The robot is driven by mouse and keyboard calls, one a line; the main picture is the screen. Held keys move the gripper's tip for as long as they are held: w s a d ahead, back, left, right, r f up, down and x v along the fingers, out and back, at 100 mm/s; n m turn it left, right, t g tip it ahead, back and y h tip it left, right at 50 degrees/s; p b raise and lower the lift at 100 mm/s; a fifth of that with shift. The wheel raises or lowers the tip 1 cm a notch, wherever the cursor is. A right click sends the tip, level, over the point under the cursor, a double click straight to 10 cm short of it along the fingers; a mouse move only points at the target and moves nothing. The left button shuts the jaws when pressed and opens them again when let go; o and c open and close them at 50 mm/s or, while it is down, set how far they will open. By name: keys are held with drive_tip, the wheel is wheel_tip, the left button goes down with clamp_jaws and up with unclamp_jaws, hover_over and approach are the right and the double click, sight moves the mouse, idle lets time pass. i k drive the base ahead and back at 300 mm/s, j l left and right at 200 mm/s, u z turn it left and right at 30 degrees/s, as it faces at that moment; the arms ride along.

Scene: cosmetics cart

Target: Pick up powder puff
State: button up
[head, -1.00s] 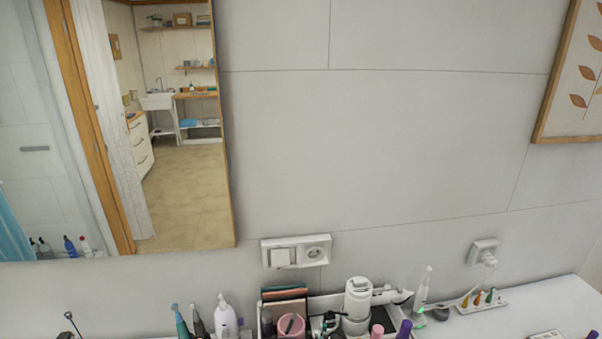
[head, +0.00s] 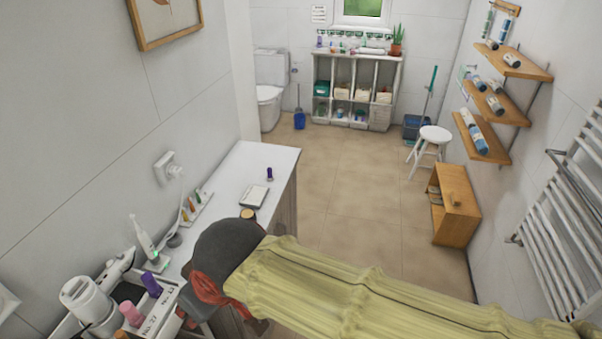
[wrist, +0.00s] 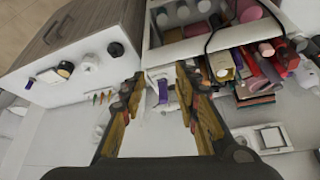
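I cannot pick out the powder puff for certain. A small round tan-topped item with a dark rim (head: 248,214) is on the white counter (head: 222,180), partly behind my arm; it seems to show in the wrist view too (wrist: 65,69). In the wrist view, a white round jar (wrist: 89,63) and a black round item (wrist: 115,49) lie near it on the counter, left of my gripper. My gripper (wrist: 160,79) is open, its fingers apart with nothing held, above the counter beside the organizer. Its fingertips are hidden in the head view.
A white organizer (head: 153,318) with bottles and cosmetics stands beside my arm. A purple bottle (head: 269,174) and a white box (head: 253,196) stand on the counter's far end. A toothbrush on its base (head: 146,245) is by the wall. Open floor (head: 340,190) lies right of the counter.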

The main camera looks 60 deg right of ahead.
sight(270, 178)
drive_tip(key=z, duration=1.5)
